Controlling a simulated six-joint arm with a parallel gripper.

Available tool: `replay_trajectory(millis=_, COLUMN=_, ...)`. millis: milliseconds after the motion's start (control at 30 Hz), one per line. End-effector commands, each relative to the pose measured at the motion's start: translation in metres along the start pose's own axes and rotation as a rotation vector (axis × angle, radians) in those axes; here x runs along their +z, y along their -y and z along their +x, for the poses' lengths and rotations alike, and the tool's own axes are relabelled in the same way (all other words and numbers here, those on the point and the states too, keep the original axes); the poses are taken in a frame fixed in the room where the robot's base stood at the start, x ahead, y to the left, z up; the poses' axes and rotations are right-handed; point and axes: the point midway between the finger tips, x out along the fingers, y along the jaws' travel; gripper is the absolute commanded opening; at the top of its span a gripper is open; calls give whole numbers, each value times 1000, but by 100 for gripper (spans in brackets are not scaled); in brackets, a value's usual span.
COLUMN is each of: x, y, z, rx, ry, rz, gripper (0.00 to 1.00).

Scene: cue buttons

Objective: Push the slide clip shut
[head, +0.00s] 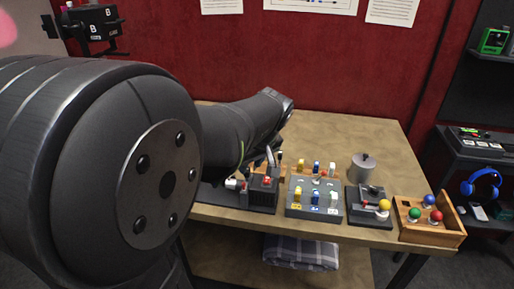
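My arm reaches from the left over the table, and its end, my gripper (268,160), is above and behind a black box (264,194) with a red part on top. The fingers are small and partly hidden by my own arm, so I cannot tell if they are open or shut. I cannot surely pick out the slide clip. A white knob (233,184) sticks out at the left side of the black box. A grey panel (293,208) with yellow, blue and white pieces lies to the right of the box.
Further right are a black base (366,217) with a yellow ball (384,205) and a wooden tray (443,239) holding coloured balls. A lidded metal pot (363,168) stands behind. The back of the wooden table (345,130) is clear. A dark shelf stands at right.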

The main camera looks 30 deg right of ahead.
Motion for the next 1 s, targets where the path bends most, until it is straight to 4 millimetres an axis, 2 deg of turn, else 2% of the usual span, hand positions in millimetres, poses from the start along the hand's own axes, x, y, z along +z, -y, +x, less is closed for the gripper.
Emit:
replay_trajectory(millis=33, x=0, y=-1, z=-14, rx=5, ry=-3, rz=0, gripper=33)
replay_trajectory(millis=200, x=0, y=-1, z=-48, rx=4, ry=-1, rz=0, gripper=33)
replay_trajectory(millis=400, x=0, y=0, z=-70, rx=2, ry=0, rz=0, gripper=33)
replay_trajectory(millis=1000, x=0, y=0, z=-74, rx=0, ry=0, rz=0, gripper=33)
